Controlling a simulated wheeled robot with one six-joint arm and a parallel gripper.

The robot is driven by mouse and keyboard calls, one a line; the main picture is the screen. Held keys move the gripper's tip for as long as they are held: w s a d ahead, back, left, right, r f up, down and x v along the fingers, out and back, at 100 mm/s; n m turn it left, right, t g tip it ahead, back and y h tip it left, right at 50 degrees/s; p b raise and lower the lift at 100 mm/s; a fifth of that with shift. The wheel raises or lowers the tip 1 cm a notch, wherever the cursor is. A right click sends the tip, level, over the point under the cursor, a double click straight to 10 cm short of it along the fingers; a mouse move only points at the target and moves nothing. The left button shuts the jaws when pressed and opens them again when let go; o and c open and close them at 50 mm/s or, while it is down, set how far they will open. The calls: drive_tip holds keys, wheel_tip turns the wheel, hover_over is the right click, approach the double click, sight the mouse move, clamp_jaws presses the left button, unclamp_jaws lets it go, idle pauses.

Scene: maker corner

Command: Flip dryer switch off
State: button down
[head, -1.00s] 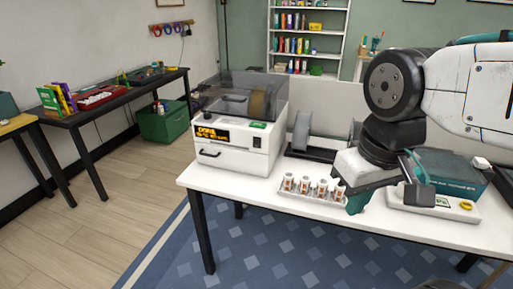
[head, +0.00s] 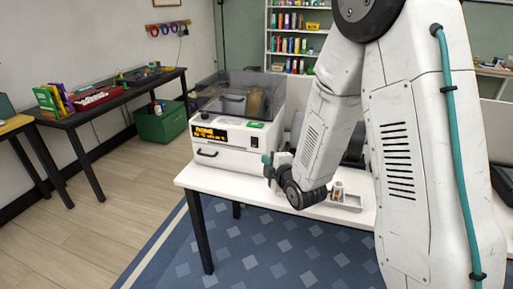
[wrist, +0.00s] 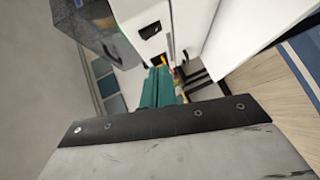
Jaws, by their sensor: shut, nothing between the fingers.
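The dryer (head: 228,157) is a white box with a smoky clear lid, standing at the left end of the white table. Its front has a lit orange-on-black display and a small black switch (head: 255,141) to the right of it. My gripper (head: 266,158) is close to the front, just below and right of the switch. In the wrist view the teal fingers of my gripper (wrist: 161,70) are together and empty, with their tips near a small dark spot on the dryer front (wrist: 137,18), likely the switch. I cannot tell whether they touch or which way the switch is set.
A white tray (head: 350,206) with small white-and-brown items stands right of my wrist, partly hidden by my arm. My arm covers much of the table's right part. A dark side table (head: 110,106) and a green bin (head: 162,125) stand at the left. The floor between is clear.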

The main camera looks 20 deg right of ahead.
drive_tip(key=shift+s+a+f+n+t+y, duration=0.15)
drive_tip(key=shift+s+f+n+t+y, duration=0.15)
drive_tip(key=shift+f+n+t, duration=0.5)
drive_tip(key=shift+s+a+f+n+t+y, duration=0.2)
drive_tip(key=shift+s+f+n+t, duration=0.2)
drive_tip(key=shift+f+n+t, duration=0.4)
drive_tip(key=shift+r, duration=0.15)
approach(251, 140)
drive_tip(key=w+a, duration=0.2)
drive_tip(key=a, duration=0.1)
drive_tip(key=shift+w+d+r, duration=0.1)
drive_tip(key=shift+w+d, duration=0.45)
drive_tip(key=shift+w, duration=0.35)
drive_tip(key=shift+w+d, duration=0.5)
drive_tip(key=shift+w, duration=0.4)
